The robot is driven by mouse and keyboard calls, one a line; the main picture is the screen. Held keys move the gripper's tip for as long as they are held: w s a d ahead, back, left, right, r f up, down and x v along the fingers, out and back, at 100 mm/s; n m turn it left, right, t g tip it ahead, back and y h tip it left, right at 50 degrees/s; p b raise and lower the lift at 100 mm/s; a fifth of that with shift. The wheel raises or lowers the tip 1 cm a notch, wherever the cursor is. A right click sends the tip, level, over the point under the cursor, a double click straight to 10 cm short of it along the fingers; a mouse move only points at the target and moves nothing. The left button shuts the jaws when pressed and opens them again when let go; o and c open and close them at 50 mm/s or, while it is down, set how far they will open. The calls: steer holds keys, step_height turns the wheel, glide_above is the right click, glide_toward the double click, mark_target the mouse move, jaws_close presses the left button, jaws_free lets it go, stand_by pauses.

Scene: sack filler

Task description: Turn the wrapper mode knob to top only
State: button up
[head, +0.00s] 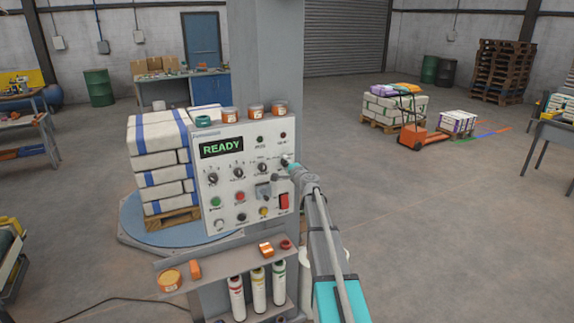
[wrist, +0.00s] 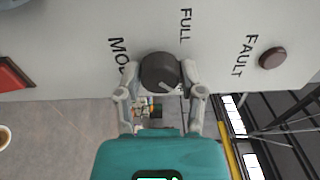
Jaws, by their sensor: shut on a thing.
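The mode knob (wrist: 158,68) is a round dark knob with a pale pointer line, on the light panel face. In the wrist view, the printed words FULL and part of MODE show beside it. My gripper (wrist: 160,78) has one finger on each side of the knob and is shut on it. In the head view my gripper (head: 287,164) reaches the upper right part of the control panel (head: 232,150) and mostly hides the knob. The "top only" marking cannot be made out.
A dark red FAULT lamp (wrist: 272,58) sits beside the knob, and a red switch (wrist: 12,78) is on its other side. The panel has several other knobs and buttons and a READY display (head: 221,148). A shelf (head: 215,264) with tape rolls and bottles is below.

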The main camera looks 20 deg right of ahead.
steer(key=o, duration=1.1)
steer(key=shift+o, duration=0.2)
steer(key=shift+s, duration=0.15)
steer(key=s, duration=1.1)
steer(key=shift+s+d, duration=0.25)
steer(key=shift+s, duration=0.1)
